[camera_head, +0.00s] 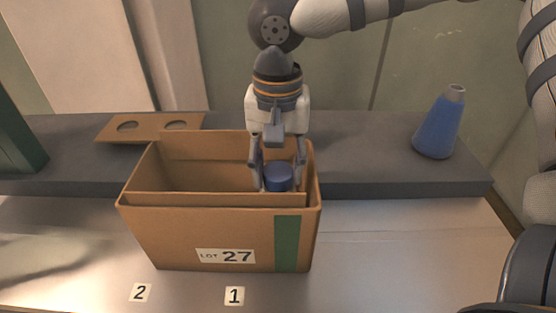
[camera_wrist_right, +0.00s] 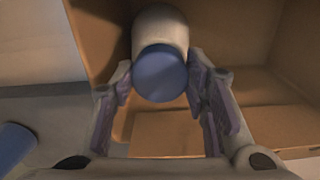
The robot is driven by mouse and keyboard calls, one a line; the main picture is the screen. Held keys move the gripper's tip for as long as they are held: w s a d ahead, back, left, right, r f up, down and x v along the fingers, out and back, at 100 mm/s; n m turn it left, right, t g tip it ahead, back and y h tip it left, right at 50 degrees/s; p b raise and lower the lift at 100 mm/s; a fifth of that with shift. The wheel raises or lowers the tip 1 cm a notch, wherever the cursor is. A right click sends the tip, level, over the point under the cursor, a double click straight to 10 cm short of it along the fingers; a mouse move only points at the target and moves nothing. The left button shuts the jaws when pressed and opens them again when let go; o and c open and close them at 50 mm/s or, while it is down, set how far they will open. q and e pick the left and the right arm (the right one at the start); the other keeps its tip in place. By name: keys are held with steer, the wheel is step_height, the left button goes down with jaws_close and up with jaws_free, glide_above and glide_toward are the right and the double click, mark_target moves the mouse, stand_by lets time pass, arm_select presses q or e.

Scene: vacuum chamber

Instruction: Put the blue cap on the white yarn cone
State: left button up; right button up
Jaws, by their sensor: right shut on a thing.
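My right gripper (camera_head: 278,180) reaches down into the cardboard box and is shut on the blue cap (camera_head: 278,176). In the right wrist view, the round face of the blue cap (camera_wrist_right: 161,76) sits between the two fingers (camera_wrist_right: 161,92). A white rounded body (camera_wrist_right: 160,27), which looks like the white yarn cone, shows directly behind the cap. I cannot tell whether the cap is fully seated on it. The box hides the white body in the head view. My left gripper is not in view.
The cardboard box (camera_head: 190,236) with a divider stands on the bench. A blue cone (camera_head: 438,129) with a grey tip stands on the dark ledge (camera_head: 365,165) at right. A cardboard piece with two holes (camera_head: 150,127) lies behind the box. Labels 1 and 2 mark the bench front.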

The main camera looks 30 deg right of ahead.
steer(key=o, duration=0.9)
step_height(320, 180, up, 12)
